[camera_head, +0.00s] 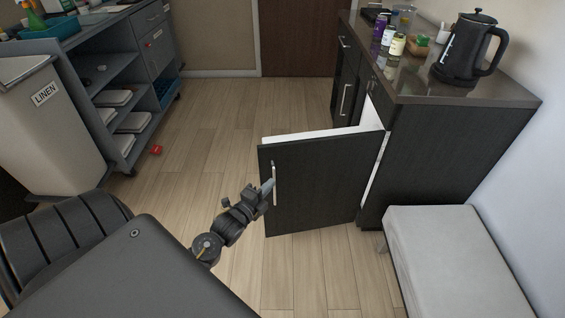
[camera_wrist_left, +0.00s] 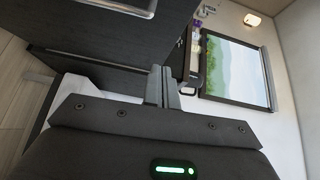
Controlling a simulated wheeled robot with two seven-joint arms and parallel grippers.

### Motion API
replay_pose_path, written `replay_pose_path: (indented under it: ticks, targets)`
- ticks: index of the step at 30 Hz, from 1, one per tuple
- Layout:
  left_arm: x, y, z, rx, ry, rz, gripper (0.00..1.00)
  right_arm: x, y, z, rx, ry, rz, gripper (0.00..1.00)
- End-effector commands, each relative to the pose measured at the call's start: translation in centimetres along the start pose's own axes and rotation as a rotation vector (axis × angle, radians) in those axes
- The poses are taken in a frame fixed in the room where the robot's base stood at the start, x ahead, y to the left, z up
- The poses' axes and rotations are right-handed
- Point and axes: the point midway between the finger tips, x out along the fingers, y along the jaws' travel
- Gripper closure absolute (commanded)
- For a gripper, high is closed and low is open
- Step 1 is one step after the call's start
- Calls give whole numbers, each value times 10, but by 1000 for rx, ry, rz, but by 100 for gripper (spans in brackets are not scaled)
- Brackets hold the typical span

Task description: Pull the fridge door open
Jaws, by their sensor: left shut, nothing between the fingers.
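The fridge door (camera_head: 318,183) is a dark wood panel with a white inner side along its top edge. It stands swung well out from the dark cabinet (camera_head: 425,150), hinged near the cabinet's front corner. Its upright metal handle (camera_head: 274,185) is near the door's free edge. My left gripper (camera_head: 267,188) is right beside the handle in the head view; I cannot tell whether it touches. In the left wrist view its fingers (camera_wrist_left: 162,88) are together with nothing between them, and a dark panel with a metal bar (camera_wrist_left: 105,6) shows beyond. My right gripper is out of view.
A black kettle (camera_head: 470,48) and several jars stand on the counter. A pale cushioned bench (camera_head: 455,265) is right of the door. A linen bin (camera_head: 45,125) and grey cart (camera_head: 105,65) are at left. A small red item (camera_head: 155,149) lies on otherwise clear floor.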

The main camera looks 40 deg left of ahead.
Motion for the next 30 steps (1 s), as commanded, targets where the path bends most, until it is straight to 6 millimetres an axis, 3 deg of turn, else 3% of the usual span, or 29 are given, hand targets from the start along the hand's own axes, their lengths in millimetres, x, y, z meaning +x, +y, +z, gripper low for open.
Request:
replay_pose_path:
  ticks: [3, 10, 24, 30]
  targets:
    - [1, -10, 0, 26, 3, -24, 100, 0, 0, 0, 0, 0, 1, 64]
    - [16, -10, 0, 23, 1, -23, 100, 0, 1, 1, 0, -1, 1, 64]
    - [106, -11, 3, 21, 0, -21, 100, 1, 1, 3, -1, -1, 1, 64]
    - [123, -12, 22, 23, 1, -20, 100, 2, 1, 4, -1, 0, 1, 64]
